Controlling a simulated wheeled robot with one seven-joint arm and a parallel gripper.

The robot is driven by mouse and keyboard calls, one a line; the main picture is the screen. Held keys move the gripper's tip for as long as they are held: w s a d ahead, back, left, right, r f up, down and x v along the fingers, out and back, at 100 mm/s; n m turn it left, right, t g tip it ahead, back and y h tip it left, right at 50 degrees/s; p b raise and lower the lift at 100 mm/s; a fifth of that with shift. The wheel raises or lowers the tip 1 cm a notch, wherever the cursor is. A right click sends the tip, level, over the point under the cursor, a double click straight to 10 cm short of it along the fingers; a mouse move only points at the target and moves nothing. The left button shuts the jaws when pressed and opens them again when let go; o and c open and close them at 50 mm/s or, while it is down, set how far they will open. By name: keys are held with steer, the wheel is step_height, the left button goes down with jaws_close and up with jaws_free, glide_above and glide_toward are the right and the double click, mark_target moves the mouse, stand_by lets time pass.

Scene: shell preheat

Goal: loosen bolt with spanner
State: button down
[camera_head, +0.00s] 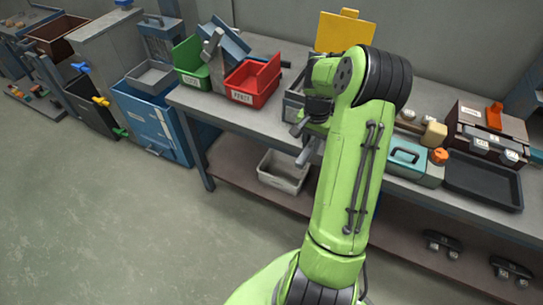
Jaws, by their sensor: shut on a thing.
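My gripper (301,128) is at the end of the green arm, over the front edge of the workbench (230,108). It is shut on a grey metal tool, which looks like the spanner (308,152). The tool hangs slightly tilted below the fingers, near the bench's front edge; its far end is too small to make out. My arm hides much of the middle of the bench. I cannot make out the bolt; it may be hidden behind the arm.
A green bin (191,63) and a red bin (253,80) stand on the bench left of my gripper. A teal case (408,158), a black tray (483,180) and a brown toolbox (487,130) stand right. A grey bin (283,171) sits on the lower shelf.

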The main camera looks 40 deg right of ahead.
steer(key=s+d+r+m, duration=0.5)
steer(key=s+d, duration=0.2)
steer(key=s, duration=0.1)
step_height(320, 180, down, 8)
steer(key=b, duration=0.7)
steer(key=s+d+n+p, duration=0.7)
steer(key=s+n, duration=0.5)
steer(key=n, duration=0.2)
steer(key=shift+s+d+r+n, duration=0.15)
steer(key=shift+s+d+n, duration=0.2)
steer(key=shift+d, duration=0.4)
step_height(320, 180, up, 6)
steer(key=p, duration=0.5)
stand_by(0.4)
